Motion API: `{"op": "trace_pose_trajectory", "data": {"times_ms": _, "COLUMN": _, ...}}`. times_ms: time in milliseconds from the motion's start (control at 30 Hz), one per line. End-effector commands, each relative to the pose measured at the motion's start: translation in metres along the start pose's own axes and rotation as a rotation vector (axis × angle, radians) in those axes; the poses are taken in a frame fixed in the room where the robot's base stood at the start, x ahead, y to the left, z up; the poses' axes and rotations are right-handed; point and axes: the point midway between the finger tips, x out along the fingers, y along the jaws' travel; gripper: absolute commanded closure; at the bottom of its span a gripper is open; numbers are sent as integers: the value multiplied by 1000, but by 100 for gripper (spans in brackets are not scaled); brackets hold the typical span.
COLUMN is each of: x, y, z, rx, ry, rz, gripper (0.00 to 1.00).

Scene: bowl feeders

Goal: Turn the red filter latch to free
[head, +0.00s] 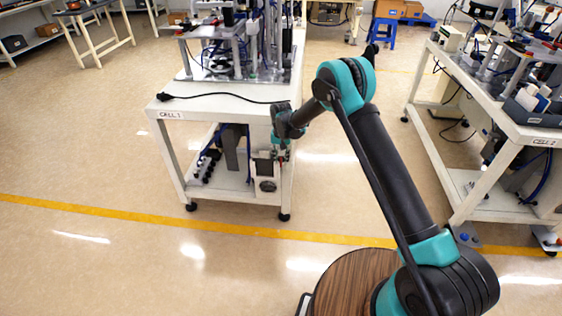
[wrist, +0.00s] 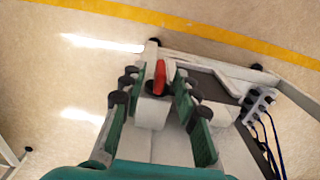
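The red filter latch (wrist: 159,77) shows in the wrist view as a narrow upright red handle on a dark round base, on top of a white unit. My gripper (wrist: 156,92) points down at it, with one green finger on each side. The fingers are apart and wider than the latch, with a visible gap on both sides, so it is open and empty. In the head view my gripper (head: 280,146) is at the right front corner of the CELL 1 cart, just above the white filter unit (head: 266,184). The latch is mostly hidden there.
The CELL 1 cart top (head: 225,103) is beside my wrist, with a black cable and a feeder machine on it. Black knobs and blue hoses (wrist: 262,103) are right of the latch. The CELL 2 cart (head: 510,125) stands at right. Floor between the carts is clear.

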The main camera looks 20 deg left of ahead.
Motion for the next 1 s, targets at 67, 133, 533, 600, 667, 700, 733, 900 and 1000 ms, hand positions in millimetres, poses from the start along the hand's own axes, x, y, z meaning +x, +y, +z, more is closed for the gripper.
{"op": "trace_pose_trajectory", "data": {"times_ms": 67, "x": 6, "y": 0, "z": 0, "rx": 0, "ry": 0, "rz": 0, "gripper": 69}}
{"op": "trace_pose_trajectory", "data": {"times_ms": 133, "x": 10, "y": 0, "z": 0, "rx": 0, "ry": 0, "rz": 0, "gripper": 69}}
{"op": "trace_pose_trajectory", "data": {"times_ms": 533, "x": 12, "y": 0, "z": 0, "rx": 0, "ry": 0, "rz": 0, "gripper": 80}}
{"op": "trace_pose_trajectory", "data": {"times_ms": 600, "x": 12, "y": 0, "z": 0, "rx": 0, "ry": 0, "rz": 0, "gripper": 89}}
{"op": "trace_pose_trajectory", "data": {"times_ms": 667, "x": 11, "y": 0, "z": 0, "rx": 0, "ry": 0, "rz": 0, "gripper": 96}}
{"op": "trace_pose_trajectory", "data": {"times_ms": 700, "x": 11, "y": 0, "z": 0, "rx": 0, "ry": 0, "rz": 0, "gripper": 100}}
{"op": "trace_pose_trajectory", "data": {"times_ms": 733, "x": 11, "y": 0, "z": 0, "rx": 0, "ry": 0, "rz": 0, "gripper": 100}}
{"op": "trace_pose_trajectory", "data": {"times_ms": 900, "x": 11, "y": 0, "z": 0, "rx": 0, "ry": 0, "rz": 0, "gripper": 100}}
{"op": "trace_pose_trajectory", "data": {"times_ms": 1000, "x": 11, "y": 0, "z": 0, "rx": 0, "ry": 0, "rz": -6, "gripper": 100}}
